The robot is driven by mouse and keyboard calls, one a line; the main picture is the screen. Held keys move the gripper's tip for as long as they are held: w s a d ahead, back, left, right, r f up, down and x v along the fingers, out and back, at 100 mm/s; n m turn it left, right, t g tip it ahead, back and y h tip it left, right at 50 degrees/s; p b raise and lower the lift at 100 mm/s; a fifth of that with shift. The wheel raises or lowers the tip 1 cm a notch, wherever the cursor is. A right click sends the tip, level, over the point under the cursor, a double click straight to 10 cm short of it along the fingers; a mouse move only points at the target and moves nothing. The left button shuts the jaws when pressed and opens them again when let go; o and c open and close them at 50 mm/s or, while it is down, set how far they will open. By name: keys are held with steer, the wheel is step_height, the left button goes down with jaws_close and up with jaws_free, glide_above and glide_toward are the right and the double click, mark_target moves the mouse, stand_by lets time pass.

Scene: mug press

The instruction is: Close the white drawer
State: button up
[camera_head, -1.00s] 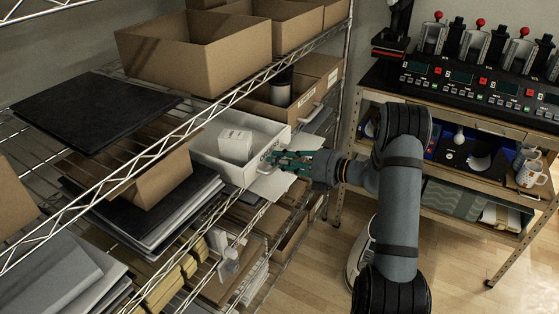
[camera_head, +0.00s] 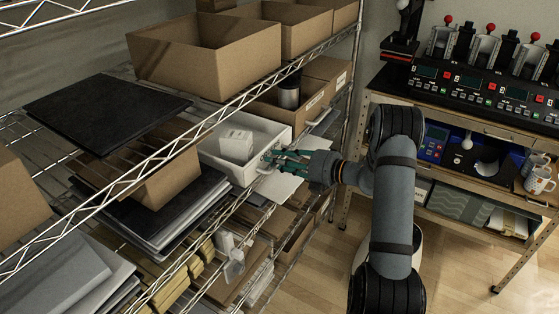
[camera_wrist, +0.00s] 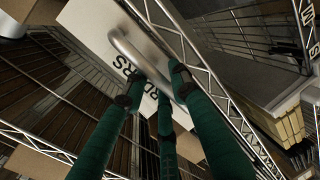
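The white drawer (camera_head: 243,172) is pulled out from the middle level of the wire shelf, with a small white box (camera_head: 236,145) inside it. My gripper (camera_head: 277,158) is at the drawer's front, its green fingers next to the front panel. In the wrist view, the drawer's white front (camera_wrist: 92,22) shows black lettering and a curved metal handle (camera_wrist: 140,62). The gripper (camera_wrist: 155,87) has its fingertips spread apart around the handle, and they partly cover the lettering. Whether they touch the handle is hard to tell.
A cardboard drawer (camera_head: 268,112) holding a dark canister is beside the white drawer. Stacked black folders (camera_head: 165,215) lie on the other side. The wire shelf's metal edge (camera_head: 190,135) crosses in front. A workbench (camera_head: 470,175) stands at the right, with open floor before it.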

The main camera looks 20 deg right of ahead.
steer(key=shift+o, duration=0.4)
steer(key=shift+s+d+r, duration=0.1)
steer(key=shift+s+d, duration=0.2)
steer(key=shift+s, duration=0.05)
steer(key=v, duration=1.1)
steer(key=x, duration=1.1)
steer(key=shift+w+a, duration=0.2)
steer(key=shift+d+f, duration=0.15)
steer(key=shift+f, duration=0.05)
steer(key=shift+f+b+v, duration=0.2)
steer(key=shift+b+v, duration=0.3)
steer(key=shift+v, duration=0.6)
steer(key=shift+s, duration=0.15)
